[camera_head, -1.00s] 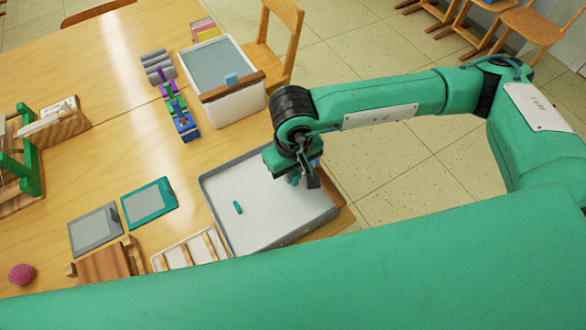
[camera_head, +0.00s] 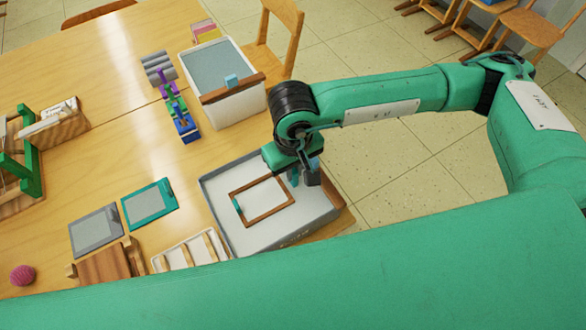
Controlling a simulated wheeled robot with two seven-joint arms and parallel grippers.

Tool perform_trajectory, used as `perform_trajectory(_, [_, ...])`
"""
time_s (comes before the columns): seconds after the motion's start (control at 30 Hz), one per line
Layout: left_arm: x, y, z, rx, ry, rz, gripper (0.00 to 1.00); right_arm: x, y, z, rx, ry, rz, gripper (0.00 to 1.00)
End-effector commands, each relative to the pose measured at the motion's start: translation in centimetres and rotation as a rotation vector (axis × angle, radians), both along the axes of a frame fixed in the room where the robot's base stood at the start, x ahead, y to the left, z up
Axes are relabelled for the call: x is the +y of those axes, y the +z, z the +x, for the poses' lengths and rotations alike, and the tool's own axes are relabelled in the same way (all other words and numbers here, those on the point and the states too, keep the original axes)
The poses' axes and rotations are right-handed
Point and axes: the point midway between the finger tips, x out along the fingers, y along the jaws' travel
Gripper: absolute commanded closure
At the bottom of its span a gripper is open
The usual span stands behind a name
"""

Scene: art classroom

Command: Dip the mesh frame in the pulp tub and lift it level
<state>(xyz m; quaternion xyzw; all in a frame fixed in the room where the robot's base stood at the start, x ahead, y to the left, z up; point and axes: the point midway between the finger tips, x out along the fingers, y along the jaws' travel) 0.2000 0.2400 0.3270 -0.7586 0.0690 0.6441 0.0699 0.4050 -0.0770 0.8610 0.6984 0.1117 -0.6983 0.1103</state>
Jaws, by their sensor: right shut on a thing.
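The grey-rimmed pulp tub (camera_head: 213,219) stands at the table's right edge, filled with whitish pulp. The mesh frame (camera_head: 271,215), a brown wooden rectangle with a small teal grip (camera_head: 238,205) on its left side, shows whole inside the tub's outline. It looks about level, with white pulp colour filling its middle. Whether it touches the pulp surface or is just above it I cannot tell. My right gripper (camera_head: 303,178) is over the tub's right side, shut on the frame's right end; its fingertips partly hide that end. My left gripper is out of view.
A white bin (camera_head: 238,107) with a grey surface and a wooden bar stands behind the tub. Blue, green and purple items (camera_head: 180,115) lie left of it. A teal-edged screen (camera_head: 149,204), a grey screen (camera_head: 95,230) and a slatted rack (camera_head: 190,253) lie left of the tub.

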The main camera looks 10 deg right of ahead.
Motion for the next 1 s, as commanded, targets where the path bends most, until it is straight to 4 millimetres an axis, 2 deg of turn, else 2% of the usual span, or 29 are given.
perform_trajectory(1.0, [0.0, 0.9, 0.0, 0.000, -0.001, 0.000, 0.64, 0.0, 5.1, 0.0, -0.001, 0.000, 0.000, 1.00])
